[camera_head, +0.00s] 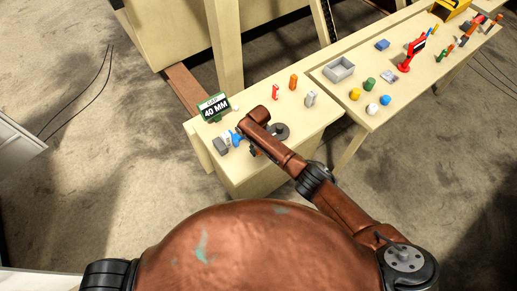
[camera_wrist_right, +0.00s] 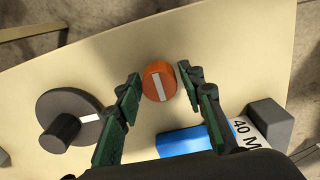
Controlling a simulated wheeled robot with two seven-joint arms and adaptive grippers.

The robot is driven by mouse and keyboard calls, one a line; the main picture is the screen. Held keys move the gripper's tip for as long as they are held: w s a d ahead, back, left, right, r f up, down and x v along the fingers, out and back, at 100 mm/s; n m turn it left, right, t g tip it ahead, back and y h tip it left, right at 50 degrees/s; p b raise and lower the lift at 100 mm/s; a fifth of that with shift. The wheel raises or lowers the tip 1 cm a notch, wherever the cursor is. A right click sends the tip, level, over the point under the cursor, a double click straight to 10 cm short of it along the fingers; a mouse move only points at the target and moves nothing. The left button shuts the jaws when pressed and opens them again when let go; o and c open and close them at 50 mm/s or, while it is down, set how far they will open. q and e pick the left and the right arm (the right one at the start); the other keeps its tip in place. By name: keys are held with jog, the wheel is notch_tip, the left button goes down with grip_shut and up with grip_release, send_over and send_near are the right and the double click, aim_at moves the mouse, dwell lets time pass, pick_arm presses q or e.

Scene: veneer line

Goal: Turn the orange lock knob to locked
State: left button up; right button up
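The orange lock knob (camera_wrist_right: 158,82) shows in the right wrist view as a short round knob with a white line on its top. The line runs nearly up and down in that picture, leaning slightly. My right gripper (camera_wrist_right: 160,79) is open, with one green finger on each side of the knob and visible gaps between. The knob is not held. In the head view my right gripper (camera_head: 249,142) points down over the near panel, and the knob is hidden there by the hand and arm. My left gripper is not in view.
A grey dial (camera_wrist_right: 88,103) with a dark handle sits beside the knob; it shows in the head view (camera_head: 281,131). A grey tray (camera_head: 339,69) stands farther right.

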jog(key=shift+o, duration=0.9)
jog(key=shift+r, duration=0.1)
notch_tip(320, 180, up, 12)
jog(key=shift+s, duration=0.1)
